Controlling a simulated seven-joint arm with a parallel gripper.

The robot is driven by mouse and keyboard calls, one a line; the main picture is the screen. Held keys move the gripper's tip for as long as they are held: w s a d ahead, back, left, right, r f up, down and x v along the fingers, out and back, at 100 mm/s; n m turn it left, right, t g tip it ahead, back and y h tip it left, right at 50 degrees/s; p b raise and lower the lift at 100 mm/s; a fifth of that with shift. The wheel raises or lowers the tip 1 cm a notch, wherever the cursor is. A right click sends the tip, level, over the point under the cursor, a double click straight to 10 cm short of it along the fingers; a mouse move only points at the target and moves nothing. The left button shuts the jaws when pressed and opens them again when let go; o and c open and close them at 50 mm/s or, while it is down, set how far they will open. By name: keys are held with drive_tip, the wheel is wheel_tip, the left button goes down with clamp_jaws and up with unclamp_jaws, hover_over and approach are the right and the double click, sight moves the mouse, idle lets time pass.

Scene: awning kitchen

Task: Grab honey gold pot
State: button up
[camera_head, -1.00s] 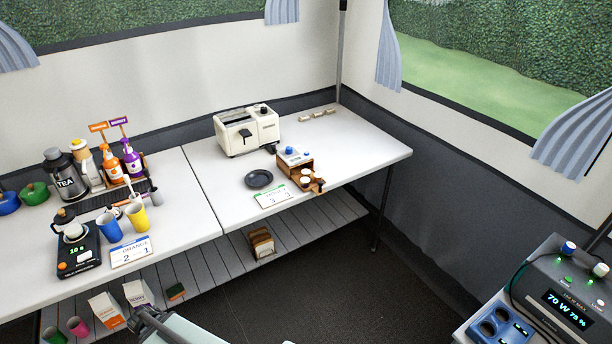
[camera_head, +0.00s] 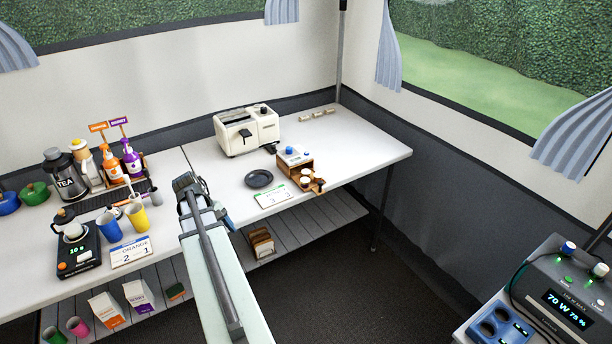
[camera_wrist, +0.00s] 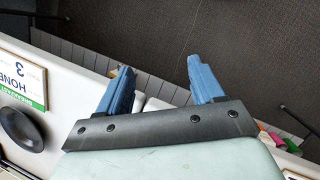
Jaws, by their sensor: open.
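No pot can be plainly told as the gold honey pot at this size. A wooden stand (camera_head: 311,167) on the right table holds a white box with blue knobs, and a small pale-topped item (camera_head: 306,178) sits at its front. A card (camera_wrist: 22,80) reading HONEY and 3 shows in the wrist view; in the head view it lies left of the stand. My gripper (camera_wrist: 158,66) is open, with two blue fingers apart and nothing between them. In the head view it is near the tables' front edge, left of the card. The wooden stand is not seen in the wrist view.
A dark plate (camera_head: 259,179) lies behind the card. A cream toaster (camera_head: 246,130) stands further back. Bottles, blue and yellow cups (camera_head: 137,217) and a coffee maker crowd the left table. A slatted lower shelf (camera_head: 325,216) holds a bread rack (camera_head: 262,243). The right table's end is mostly clear.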

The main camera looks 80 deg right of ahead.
drive_tip(key=s+d+r, duration=0.2)
drive_tip(key=d, duration=0.5)
drive_tip(key=s+d+r+m+t, duration=0.1)
drive_tip(key=s+d+r, duration=0.1)
drive_tip(key=d, duration=0.5)
drive_tip(key=s+d+r+m+t, duration=0.1)
drive_tip(key=s+d+r, duration=0.1)
drive_tip(key=d+r, duration=0.2)
drive_tip(key=shift+s+d+y, duration=0.15)
drive_tip(key=shift+d+y, duration=0.15)
drive_tip(key=shift+d, duration=1.15)
drive_tip(key=s+d+r+m+t, duration=0.1)
drive_tip(key=s+d+r, duration=0.3)
drive_tip(key=s+d, duration=0.25)
drive_tip(key=s+d+r+m+t, duration=0.1)
drive_tip(key=s+d+r, duration=0.35)
drive_tip(key=d, duration=0.35)
hover_over(306, 171)
wheel_tip(306, 171, down, 9)
drive_tip(key=shift+w+f, duration=0.15)
drive_tip(key=shift+a+f, duration=0.1)
drive_tip(key=shift+f, duration=2.55)
drive_tip(key=shift+c, duration=0.2)
drive_tip(key=c, duration=1.1)
